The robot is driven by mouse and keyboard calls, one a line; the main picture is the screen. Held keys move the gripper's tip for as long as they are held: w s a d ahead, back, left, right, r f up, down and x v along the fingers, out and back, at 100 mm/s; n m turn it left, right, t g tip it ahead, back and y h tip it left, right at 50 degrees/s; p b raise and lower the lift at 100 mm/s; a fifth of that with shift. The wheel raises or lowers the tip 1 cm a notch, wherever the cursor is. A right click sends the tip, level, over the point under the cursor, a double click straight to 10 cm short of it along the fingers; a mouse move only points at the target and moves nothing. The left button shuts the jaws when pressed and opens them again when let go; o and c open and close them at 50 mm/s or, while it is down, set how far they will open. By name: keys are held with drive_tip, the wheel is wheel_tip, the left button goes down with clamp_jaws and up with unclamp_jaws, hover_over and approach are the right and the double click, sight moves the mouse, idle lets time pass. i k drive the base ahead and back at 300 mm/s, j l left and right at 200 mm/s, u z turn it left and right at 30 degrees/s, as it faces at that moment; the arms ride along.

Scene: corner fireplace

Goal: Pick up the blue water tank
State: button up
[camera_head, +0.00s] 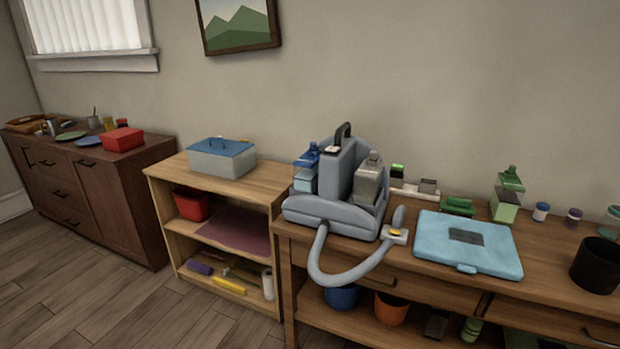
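A small blue water tank (306,171) with a darker blue cap stands on the left side of a grey cleaning machine (333,214). It looks seated on the machine's base, close beside the upright grey body. A grey tank (369,180) sits on the machine's right side. A grey hose (340,280) loops down from the front of the machine, past the table's front edge, to a nozzle head (396,233) on the table. My gripper does not show in this view.
The wooden table (562,270) also bears a light blue case (468,244), a green bottle (507,196), small jars and a black cup (596,265). A lower shelf unit (260,184) holds a lidded box (221,160). Wooden floor (110,305) is clear at front left.

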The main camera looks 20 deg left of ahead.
sight(305, 168)
drive_tip(key=i+j+u, duration=0.25)
drive_tip(key=j+u, duration=0.15)
drive_tip(key=j, duration=0.15)
drive_tip(key=i+j+u, duration=0.35)
drive_tip(key=j, duration=0.2)
drive_tip(key=i+j+u, duration=0.4)
drive_tip(key=k+j, duration=0.05)
drive_tip(key=k, duration=0.05)
